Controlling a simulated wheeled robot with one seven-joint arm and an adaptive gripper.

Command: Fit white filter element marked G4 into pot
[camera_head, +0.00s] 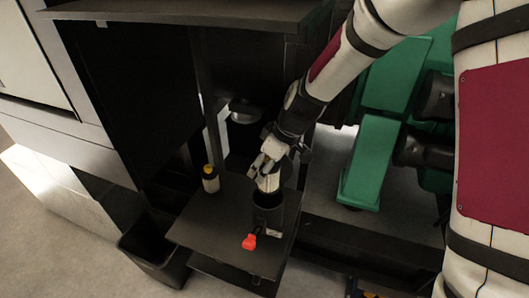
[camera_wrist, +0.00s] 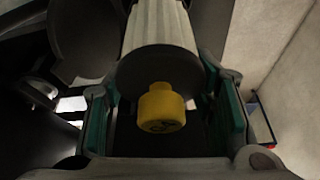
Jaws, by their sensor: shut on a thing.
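My gripper (camera_head: 272,158) is shut on a white filter element (camera_head: 268,183). In the wrist view the element's white ribbed body (camera_wrist: 160,28) has a dark end cap with a yellow knob (camera_wrist: 161,108), and the teal-padded fingers (camera_wrist: 164,118) stand on either side of that end. A dark mark on the knob is too unclear to read. The dark pot (camera_head: 267,214) stands on the black shelf, directly below the element. The element's lower end is at or just over the pot's mouth; I cannot tell whether it has entered.
A second white cylinder with a yellow top (camera_head: 210,179) stands on the black shelf (camera_head: 215,230), left of the pot. A red handle (camera_head: 249,241) is at the pot's front. A dark bin (camera_head: 155,250) is at lower left. Green blocks (camera_head: 370,160) lie to the right.

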